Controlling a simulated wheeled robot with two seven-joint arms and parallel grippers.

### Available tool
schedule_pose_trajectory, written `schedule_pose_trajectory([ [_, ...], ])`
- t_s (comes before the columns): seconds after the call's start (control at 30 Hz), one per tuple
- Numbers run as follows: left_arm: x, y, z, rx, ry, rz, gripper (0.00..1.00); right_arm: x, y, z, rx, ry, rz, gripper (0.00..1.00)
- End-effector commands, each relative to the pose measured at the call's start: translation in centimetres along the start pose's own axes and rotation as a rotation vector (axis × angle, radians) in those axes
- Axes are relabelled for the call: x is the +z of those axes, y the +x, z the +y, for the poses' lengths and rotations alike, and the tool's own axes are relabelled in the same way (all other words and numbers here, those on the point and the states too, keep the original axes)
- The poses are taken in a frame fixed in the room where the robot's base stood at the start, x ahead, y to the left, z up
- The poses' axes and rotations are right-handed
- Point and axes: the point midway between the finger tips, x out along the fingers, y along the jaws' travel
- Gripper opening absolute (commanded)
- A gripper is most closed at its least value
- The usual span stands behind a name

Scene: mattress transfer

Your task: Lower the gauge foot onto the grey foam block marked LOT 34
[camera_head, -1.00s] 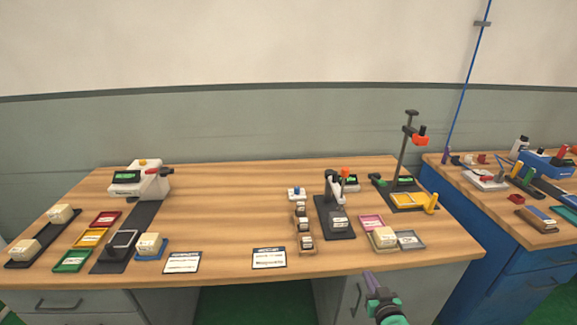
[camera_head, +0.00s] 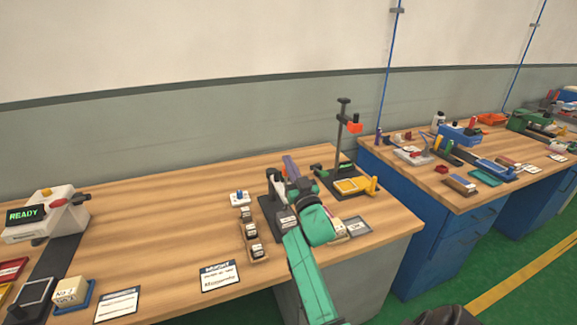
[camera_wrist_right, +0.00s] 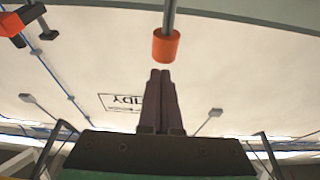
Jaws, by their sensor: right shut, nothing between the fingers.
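A black bench gauge (camera_head: 270,200) with a white front label stands on the middle bench, partly hidden by my right arm. An orange knob (camera_wrist_right: 166,46) on a grey rod shows in the right wrist view, just beyond my right gripper (camera_wrist_right: 161,75), with a gap visible between them in the picture. The right gripper is shut and empty; in the head view its hand is over the gauge. A pale block (camera_head: 339,231) is partly hidden behind my arm, beside a grey tray (camera_head: 357,226). I cannot read LOT 34 on any block. The gauge foot is hidden. My left gripper is out of view.
A tall stand with an orange head (camera_head: 354,127) rises behind the gauge. A wooden rack (camera_head: 262,255) of small labelled blocks lies left of it. A white card (camera_head: 220,276) lies near the front edge. Bare wood is free between the rack and the READY machine (camera_head: 45,215).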

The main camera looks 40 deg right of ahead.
Motion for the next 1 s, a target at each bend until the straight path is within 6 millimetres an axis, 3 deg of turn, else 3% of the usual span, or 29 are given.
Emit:
schedule_pose_trajectory([
  [0.2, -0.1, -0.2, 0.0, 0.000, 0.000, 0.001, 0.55, 1.7, -0.6, 0.0, -0.001, 0.000, 0.004, 0.00],
  [0.47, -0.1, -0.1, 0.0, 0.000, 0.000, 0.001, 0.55, 1.8, -0.7, 0.0, -0.001, -0.001, 0.005, 0.00],
  [0.73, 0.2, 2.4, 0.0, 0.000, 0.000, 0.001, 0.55, 4.8, -1.7, 0.0, -0.001, 0.000, 0.002, 0.00],
  [1.0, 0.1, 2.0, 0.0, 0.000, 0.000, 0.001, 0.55, 4.5, -1.6, 0.0, -0.001, 0.000, 0.003, 0.00],
])
